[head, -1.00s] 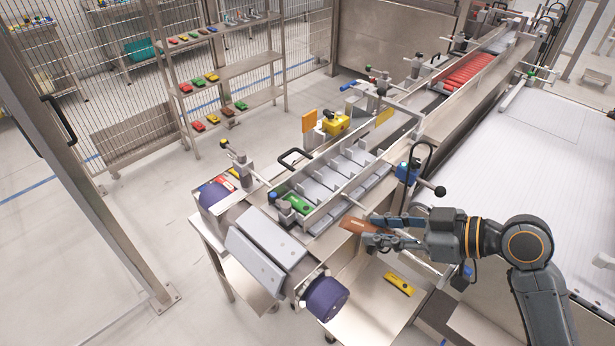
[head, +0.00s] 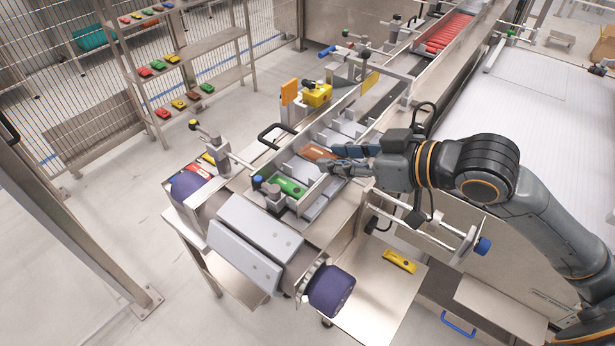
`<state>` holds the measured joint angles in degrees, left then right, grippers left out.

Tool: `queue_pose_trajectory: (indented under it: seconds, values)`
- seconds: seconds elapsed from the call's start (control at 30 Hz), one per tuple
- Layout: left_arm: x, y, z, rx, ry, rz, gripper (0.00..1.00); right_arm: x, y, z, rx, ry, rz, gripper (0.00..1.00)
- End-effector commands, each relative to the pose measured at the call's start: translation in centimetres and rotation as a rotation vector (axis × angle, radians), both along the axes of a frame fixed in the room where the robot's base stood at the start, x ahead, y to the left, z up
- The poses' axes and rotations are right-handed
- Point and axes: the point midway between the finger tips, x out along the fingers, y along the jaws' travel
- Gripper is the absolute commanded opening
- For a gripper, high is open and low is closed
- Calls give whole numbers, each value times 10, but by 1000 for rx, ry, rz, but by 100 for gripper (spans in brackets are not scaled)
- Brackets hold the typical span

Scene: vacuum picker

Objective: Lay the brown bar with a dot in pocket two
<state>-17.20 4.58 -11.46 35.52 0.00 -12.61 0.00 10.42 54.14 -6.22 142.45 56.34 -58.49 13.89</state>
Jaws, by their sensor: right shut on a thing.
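My right gripper (head: 338,160) is shut on the brown bar (head: 316,152), which sticks out from the fingers to the left. It holds the bar over the pocketed tray (head: 294,207), just beyond the pocket with the green bar (head: 289,187). The fingers cover part of the brown bar and the pockets below it. I cannot tell whether the bar touches the tray, and no dot shows clearly on it. My left gripper is not in view.
A yellow bar (head: 399,261) lies on the lower metal shelf. A black handle (head: 277,135) and a clamp post (head: 208,140) stand left of the tray. A yellow block (head: 317,95) and an overhead bracket (head: 392,83) are beyond it.

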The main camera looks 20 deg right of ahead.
Motion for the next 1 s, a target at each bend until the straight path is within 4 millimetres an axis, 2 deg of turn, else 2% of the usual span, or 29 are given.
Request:
queue_pose_trajectory:
  seconds: [0.13,0.27,0.47,0.6,0.77,1.0]
  values:
    - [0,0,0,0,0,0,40,11,0,-3,8,0,-13,2]
    - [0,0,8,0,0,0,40,39,-1,-13,11,2,-16,2]
    - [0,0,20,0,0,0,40,89,-2,-35,10,2,-16,2]
    - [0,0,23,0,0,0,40,112,-3,-65,9,4,-15,2]
    - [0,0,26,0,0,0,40,129,-3,-86,8,1,-13,2]
    - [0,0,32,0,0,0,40,140,-4,-106,5,4,-13,2]
